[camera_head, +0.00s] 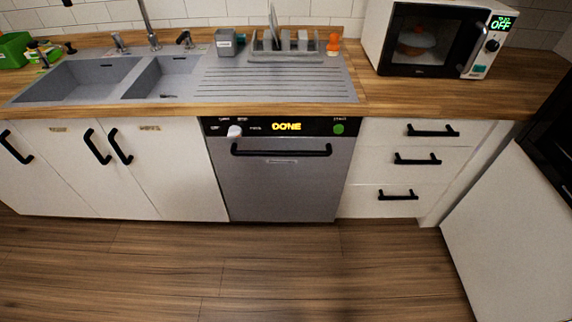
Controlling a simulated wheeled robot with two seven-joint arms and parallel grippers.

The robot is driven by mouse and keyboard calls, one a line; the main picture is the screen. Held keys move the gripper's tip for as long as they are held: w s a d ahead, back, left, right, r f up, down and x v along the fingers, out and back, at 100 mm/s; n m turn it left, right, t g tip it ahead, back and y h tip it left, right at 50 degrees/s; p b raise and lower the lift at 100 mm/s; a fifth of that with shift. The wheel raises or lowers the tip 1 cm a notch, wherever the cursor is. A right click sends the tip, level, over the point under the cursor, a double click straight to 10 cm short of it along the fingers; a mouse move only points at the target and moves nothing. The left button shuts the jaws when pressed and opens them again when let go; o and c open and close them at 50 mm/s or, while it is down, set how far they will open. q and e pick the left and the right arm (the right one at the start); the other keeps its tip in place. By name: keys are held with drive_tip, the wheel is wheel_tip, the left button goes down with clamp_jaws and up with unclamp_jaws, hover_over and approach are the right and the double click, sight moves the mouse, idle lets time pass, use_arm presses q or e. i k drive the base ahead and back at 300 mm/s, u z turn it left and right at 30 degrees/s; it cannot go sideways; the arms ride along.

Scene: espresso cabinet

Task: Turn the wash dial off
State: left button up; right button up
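A dishwasher (284,188) with a grey door and a black control panel is built in under the counter. Its white wash dial (234,131) sits at the left of the panel, with small labels around it that are too blurred to read. A green round button (339,129) is at the right of the panel. The dishwasher door is shut, with a black bar handle (281,150). Neither of my grippers shows in the head view.
White cupboards (170,180) stand left of the dishwasher and drawers (392,165) stand right. A sink (80,80), dish rack (285,45) and microwave (435,40) are on the wooden counter. The wooden floor (260,270) in front is clear. A white panel (515,235) stands at the right.

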sight(234, 131)
drive_tip(key=k, duration=0.6)
drive_tip(key=z, duration=0.65)
drive_tip(key=i, duration=1.7)
drive_tip(key=u, duration=0.7)
